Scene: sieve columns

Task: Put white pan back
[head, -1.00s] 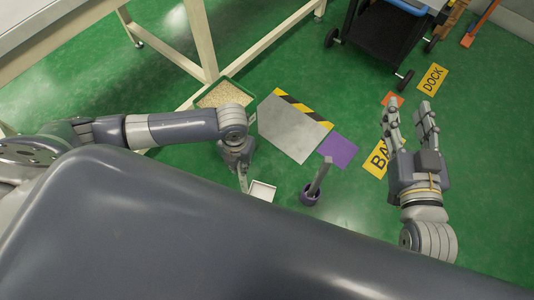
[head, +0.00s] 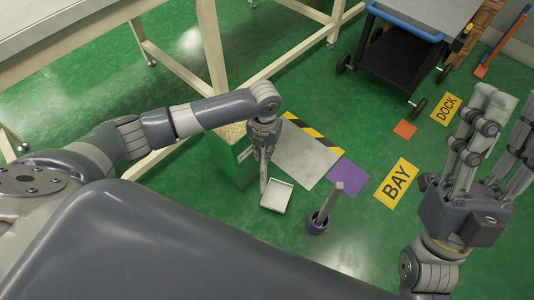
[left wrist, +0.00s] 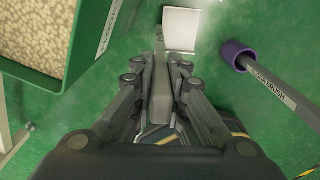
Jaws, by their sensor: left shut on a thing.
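The white pan (head: 276,196) is a shallow square tray with an upright grey handle (head: 264,172). It shows at the floor in front of my left arm; I cannot tell whether it touches the floor. My left gripper (head: 264,146) is shut on the handle from above. In the left wrist view the pan (left wrist: 181,30) lies beyond the fingers, and the handle (left wrist: 160,78) runs back between them. My right gripper (head: 506,110) is empty, its fingers apart, raised at the right and away from the pan.
A purple holder (head: 318,222) with an upright brush stands right of the pan. A purple patch (head: 347,177) and a grey plate (head: 300,157) with a striped edge lie behind. A green bin of pale granules (left wrist: 80,40) stands left. A black cart (head: 400,60) is at the back.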

